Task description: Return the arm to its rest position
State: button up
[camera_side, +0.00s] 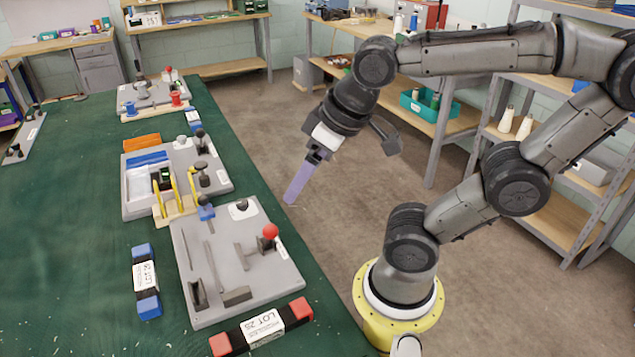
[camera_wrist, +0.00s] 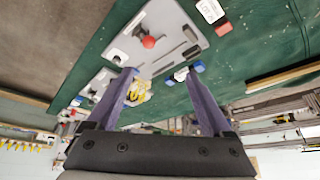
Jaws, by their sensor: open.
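My gripper (camera_side: 292,196) hangs in the air off the right edge of the green table (camera_side: 70,180), with my arm bent above the floor. Its purple fingers overlap in the side view and point down and slightly left. In the wrist view the gripper (camera_wrist: 158,80) has its two fingers spread apart with nothing held between them. A grey board with a red ball knob (camera_side: 235,262) lies on the table to the left of and below the gripper. That board also shows in the wrist view (camera_wrist: 170,22).
A grey board (camera_side: 222,178) with a tray, yellow hooks and black knobs lies farther back. A red-ended block labelled LOT 25 (camera_side: 262,328) and a blue-ended block (camera_side: 146,280) lie near the front board. Shelving (camera_side: 560,235) stands behind my arm.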

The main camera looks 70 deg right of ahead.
jog(key=shift+s+f+n, duration=0.2)
jog(key=shift+s+f, duration=0.1)
jog(key=shift+s, duration=0.3)
jog(key=shift+s+f+n, duration=0.2)
jog(key=shift+s+f, duration=0.05)
jog(key=shift+s, duration=0.3)
